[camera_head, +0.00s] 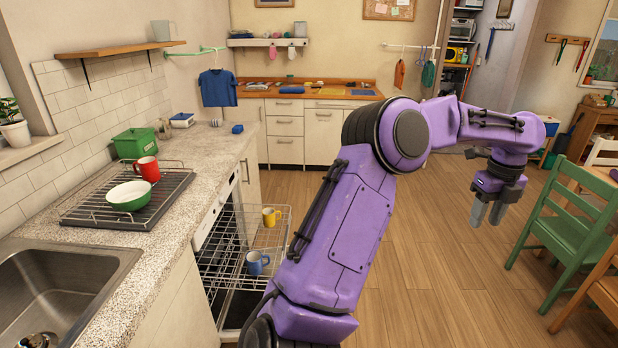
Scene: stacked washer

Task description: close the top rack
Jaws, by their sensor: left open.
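The top rack (281,226) is a wire rack pulled out of the dishwasher (213,222) under the counter. A yellow mug (268,217) stands in its far part and a blue mug (257,263) nearer to me. My purple left arm crosses in front of the rack's right side and hides part of it. My left gripper (488,214) is to the right of the rack, well apart from it, above the open floor. It points down, with its fingers apart and nothing between them. My right gripper is not in view.
The counter (190,170) holds a drying rack (80,211) with a green-and-white bowl (128,195) and a red mug (147,168). A sink (60,285) is at the near left. A green chair (565,235) stands right of my gripper. Wooden floor lies between.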

